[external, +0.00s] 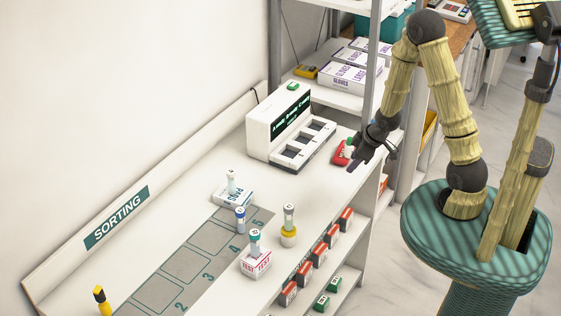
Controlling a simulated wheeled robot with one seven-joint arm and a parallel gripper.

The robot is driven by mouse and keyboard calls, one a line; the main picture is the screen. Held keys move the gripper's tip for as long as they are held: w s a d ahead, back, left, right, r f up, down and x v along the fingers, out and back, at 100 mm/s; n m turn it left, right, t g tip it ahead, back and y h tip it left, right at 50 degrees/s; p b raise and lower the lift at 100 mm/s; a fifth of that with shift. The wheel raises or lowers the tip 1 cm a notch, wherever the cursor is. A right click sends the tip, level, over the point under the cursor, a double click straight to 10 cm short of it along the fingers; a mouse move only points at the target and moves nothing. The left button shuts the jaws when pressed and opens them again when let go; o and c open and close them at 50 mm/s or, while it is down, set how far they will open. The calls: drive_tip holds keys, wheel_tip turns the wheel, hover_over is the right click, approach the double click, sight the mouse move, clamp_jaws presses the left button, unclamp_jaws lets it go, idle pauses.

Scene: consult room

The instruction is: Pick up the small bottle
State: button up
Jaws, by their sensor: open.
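Several small bottle-like containers stand on the white counter (215,296); I cannot tell which is the task's small bottle. One with a pale cap (232,182) is on a white box marked PADS (231,199). A blue-marked one (240,218) stands near slot 5 of the grey strip. One with a blue-grey cap (255,243) is on a red-and-white TEST box (256,263). One with a grey-green label (289,217) is on a yellow-and-white round base (288,237). My gripper (364,160) is open and empty by the counter's right edge, apart from these containers.
A red object (342,154) lies close to my gripper, partly hidden. A white device with dark compartments (292,132) stands at the back. A yellow-and-black item (102,301) is at front left. Small red boxes (318,256) line the shelf below. The grey strip's numbered slots look clear.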

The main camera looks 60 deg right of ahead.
drive_tip(key=d+f+t+y, duration=0.2)
drive_tip(key=d+f+t, duration=0.2)
drive_tip(key=f, duration=0.4)
drive_tip(key=s+d+r+m+t+h, duration=0.1)
drive_tip(key=s+d+m+t+h, duration=0.6)
drive_tip(key=h, duration=0.1)
drive_tip(key=shift+m+h, duration=0.3)
drive_tip(key=shift+h, duration=0.1)
drive_tip(key=shift+w+d, duration=0.1)
drive_tip(key=shift+d, duration=0.05)
drive_tip(key=b, duration=0.7)
approach(349, 147)
drive_tip(key=d+r, duration=0.1)
drive_tip(key=d, duration=0.1)
drive_tip(key=p+x, duration=0.1)
drive_tip(key=x, duration=0.1)
drive_tip(key=r+p+x, duration=0.1)
drive_tip(key=x, duration=0.2)
drive_tip(key=shift+a, duration=0.1)
